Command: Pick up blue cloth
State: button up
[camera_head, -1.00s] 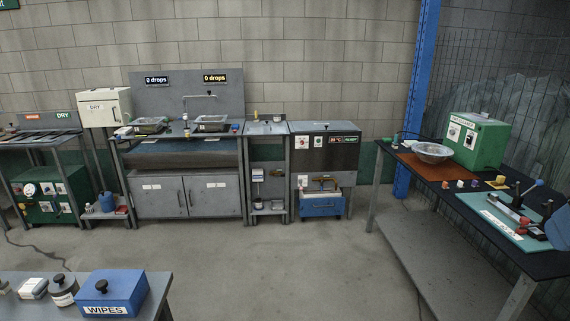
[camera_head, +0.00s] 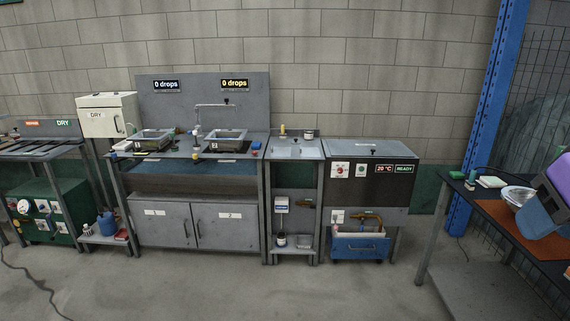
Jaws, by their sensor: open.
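A small blue item (camera_head: 256,145) lies at the right end of the sink counter (camera_head: 180,154), beside the right basin (camera_head: 226,140). It may be the blue cloth, but it is too small to tell. A part of my arm, dark and purple, shows at the right edge, in front of the right-hand bench. My gripper's fingers are not visible, and nothing of mine is near the sink counter.
A steel side unit (camera_head: 295,150) and a cabinet with a READY display (camera_head: 372,152) stand right of the sink. The dark bench (camera_head: 455,181) is at right. The floor (camera_head: 250,290) ahead is clear.

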aim_at(255, 145)
jog(key=i+u, duration=0.15)
jog(key=i, duration=0.75)
jog(key=i+l+u, duration=0.15)
jog(key=i, duration=0.75)
jog(key=i+u, duration=0.4)
jog(key=i, duration=1.45)
jog(key=i+j+z, duration=0.1)
jog(key=i, duration=0.25)
